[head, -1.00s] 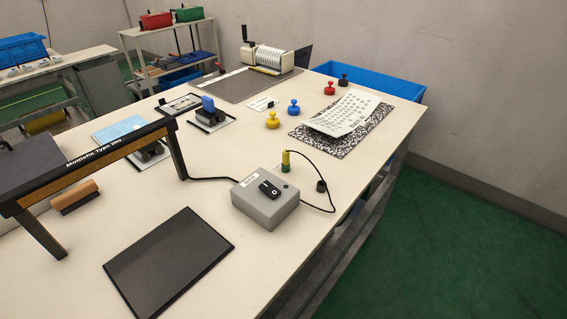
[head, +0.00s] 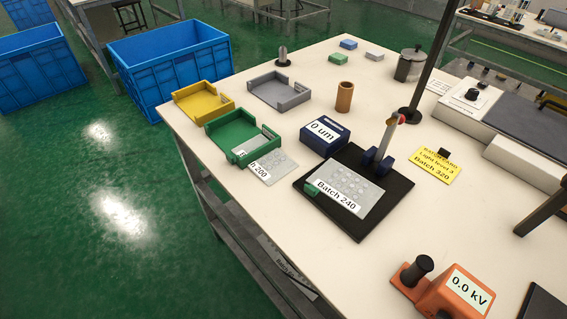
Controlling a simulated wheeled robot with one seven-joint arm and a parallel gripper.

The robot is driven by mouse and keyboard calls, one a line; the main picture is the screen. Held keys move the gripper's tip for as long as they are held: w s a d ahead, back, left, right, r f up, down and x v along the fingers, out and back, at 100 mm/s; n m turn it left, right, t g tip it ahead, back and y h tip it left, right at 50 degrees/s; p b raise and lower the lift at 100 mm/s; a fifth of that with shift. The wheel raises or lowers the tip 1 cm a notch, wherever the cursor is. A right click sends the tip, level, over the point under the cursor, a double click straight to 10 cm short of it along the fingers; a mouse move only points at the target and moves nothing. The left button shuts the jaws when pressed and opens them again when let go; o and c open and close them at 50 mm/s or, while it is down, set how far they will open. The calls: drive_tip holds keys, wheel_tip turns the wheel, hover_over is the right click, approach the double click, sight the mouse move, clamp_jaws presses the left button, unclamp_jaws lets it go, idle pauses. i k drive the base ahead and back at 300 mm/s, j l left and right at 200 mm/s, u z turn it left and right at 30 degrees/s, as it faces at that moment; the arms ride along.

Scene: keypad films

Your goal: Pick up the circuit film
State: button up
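A grey sheet labelled "Batch 240" (head: 347,192), with rows of round key shapes, lies on a black plate (head: 330,222). A small green piece (head: 312,188) sits at its left corner. Another grey sheet with round shapes (head: 276,168), its label ending in "200", sticks out of the front of a green tray (head: 215,130). The back of that sheet is partly hidden in the tray. I cannot tell from the pictures which sheet is the circuit film. My gripper is not in view.
A grey probe on dark blue feet (head: 381,150) stands at the black plate's back edge. Near it are a blue "0 um" box (head: 322,137), brown cup (head: 344,97), yellow tray (head: 203,107) and grey tray (head: 280,98). An orange "0.0 kV" device (head: 455,296) stands in front.

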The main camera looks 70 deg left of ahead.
sight(356, 194)
drive_tip(key=u, duration=1.35)
